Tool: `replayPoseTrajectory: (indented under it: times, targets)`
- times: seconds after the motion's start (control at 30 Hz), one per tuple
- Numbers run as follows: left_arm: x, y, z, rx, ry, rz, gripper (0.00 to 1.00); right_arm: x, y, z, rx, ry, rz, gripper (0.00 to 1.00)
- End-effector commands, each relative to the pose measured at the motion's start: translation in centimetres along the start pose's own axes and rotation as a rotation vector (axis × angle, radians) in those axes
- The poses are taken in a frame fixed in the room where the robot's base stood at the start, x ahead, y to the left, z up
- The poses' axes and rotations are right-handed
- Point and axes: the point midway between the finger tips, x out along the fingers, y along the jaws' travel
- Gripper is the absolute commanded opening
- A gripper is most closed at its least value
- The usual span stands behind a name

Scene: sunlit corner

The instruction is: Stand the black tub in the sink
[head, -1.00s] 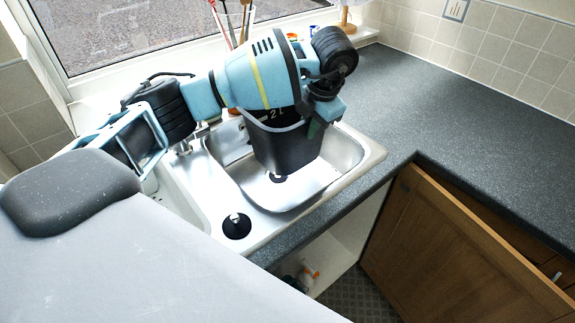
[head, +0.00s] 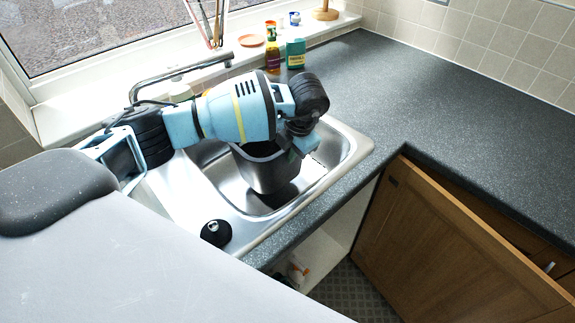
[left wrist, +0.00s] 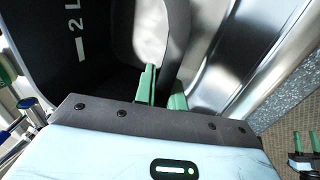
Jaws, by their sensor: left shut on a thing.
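The black tub (head: 262,172) is upright in the sink bowl (head: 345,150), with its lower part below the sink's rim. I cannot tell whether its base touches the bowl floor. My left gripper (head: 293,150) is above the tub and shut on its rim. In the left wrist view, the green fingers (left wrist: 161,88) pinch the wall of the tub (left wrist: 100,45), and white "2 L" lettering shows inside it. My arm hides part of the tub and the far side of the sink. My right gripper (left wrist: 306,145) shows small at the lower right of the left wrist view, its fingers apart and empty.
A tap (head: 180,72) arches behind the sink. Bottles (head: 295,53) stand at the back by the window sill. A black drain fitting (head: 216,232) lies on the near left of the sink. The right worktop (head: 450,110) is clear. A cupboard door (head: 450,240) stands open below.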

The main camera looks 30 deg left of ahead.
Motion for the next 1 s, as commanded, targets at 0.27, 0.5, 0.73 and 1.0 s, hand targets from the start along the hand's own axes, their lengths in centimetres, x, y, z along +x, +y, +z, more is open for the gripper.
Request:
replayPoseTrajectory:
  times: [0.27, 0.5, 0.73, 1.0]
  targets:
    - [1.4, -0.4, 0.1, -0.001, -0.001, 0.001, 0.0, 0.0, 0.0, 0.1, 0.0, -0.001, 0.0, 0.36]
    - [4.6, -1.2, 0.1, -0.001, -0.001, 0.001, 0.0, 0.1, 0.0, 0.3, 0.0, -0.006, -0.001, 0.36]
    - [4.7, -1.2, 0.1, -0.001, -0.003, 0.002, 0.0, 0.1, 0.0, 0.2, 0.0, -0.004, -0.001, 0.36]
    - [4.7, -1.3, 0.1, -0.001, -0.002, 0.001, 0.33, 0.1, 0.0, 0.2, -0.001, -0.004, -0.001, 0.36]
